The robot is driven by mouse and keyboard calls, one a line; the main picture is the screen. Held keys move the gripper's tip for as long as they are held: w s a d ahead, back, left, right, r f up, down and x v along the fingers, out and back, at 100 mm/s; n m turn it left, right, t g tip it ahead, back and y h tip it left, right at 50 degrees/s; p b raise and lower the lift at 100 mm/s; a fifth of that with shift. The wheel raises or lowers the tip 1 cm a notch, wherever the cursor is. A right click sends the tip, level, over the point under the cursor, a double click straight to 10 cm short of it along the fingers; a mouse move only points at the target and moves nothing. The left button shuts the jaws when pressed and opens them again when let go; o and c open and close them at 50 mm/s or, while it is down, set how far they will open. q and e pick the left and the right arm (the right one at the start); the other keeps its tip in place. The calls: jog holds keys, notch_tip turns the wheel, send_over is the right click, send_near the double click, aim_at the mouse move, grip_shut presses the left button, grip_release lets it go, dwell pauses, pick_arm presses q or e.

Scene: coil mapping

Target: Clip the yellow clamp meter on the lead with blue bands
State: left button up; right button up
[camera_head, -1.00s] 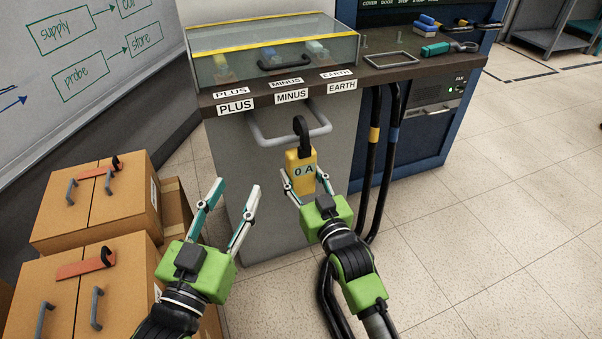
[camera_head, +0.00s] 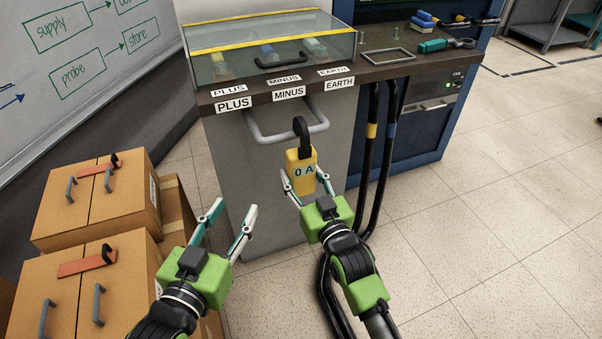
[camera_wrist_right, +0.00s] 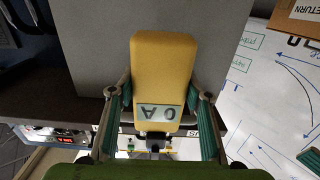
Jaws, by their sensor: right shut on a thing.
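The yellow clamp meter (camera_head: 300,172) is held upright in my right gripper (camera_head: 301,190), its black hook-shaped jaw on top and "0 A" on its face. It fills the middle of the right wrist view (camera_wrist_right: 160,75), between the two fingers. The lead with blue bands (camera_head: 389,160) is a black cable hanging down from the bench, right of the meter and apart from it. Another black lead with a yellow band (camera_head: 371,145) hangs just left of it. My left gripper (camera_head: 233,218) is open and empty, in front of the grey cabinet.
A grey handle (camera_head: 290,136) sticks out from the cabinet under the PLUS, MINUS and EARTH labels. A glass-covered box (camera_head: 275,48) stands on the bench (camera_head: 400,68). Cardboard boxes (camera_head: 95,205) are stacked at left. The floor at right is clear.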

aim_at(304, 179)
jog(key=shift+s+d+r+p, duration=0.1)
jog(key=shift+s+d+p, duration=0.1)
jog(key=shift+s+p, duration=0.25)
jog(key=shift+s+d+p, duration=0.2)
jog(key=shift+s+p, duration=0.1)
jog(key=shift+s, duration=0.25)
jog(key=shift+s+d+p, duration=0.2)
jog(key=shift+s+p, duration=0.1)
jog(key=shift+s, duration=0.1)
pick_arm(q)
jog(key=s+a+f+g+y, duration=0.2)
jog(key=s+f+g, duration=0.5)
jog(key=f, duration=0.5)
jog(key=shift+s+a+f+g+p, duration=0.3)
jog(key=shift+s+a+g+p, duration=0.1)
jog(key=shift+s+a, duration=0.45)
pick_arm(e)
jog(key=shift+s+d, duration=0.2)
jog(key=shift+s, duration=0.35)
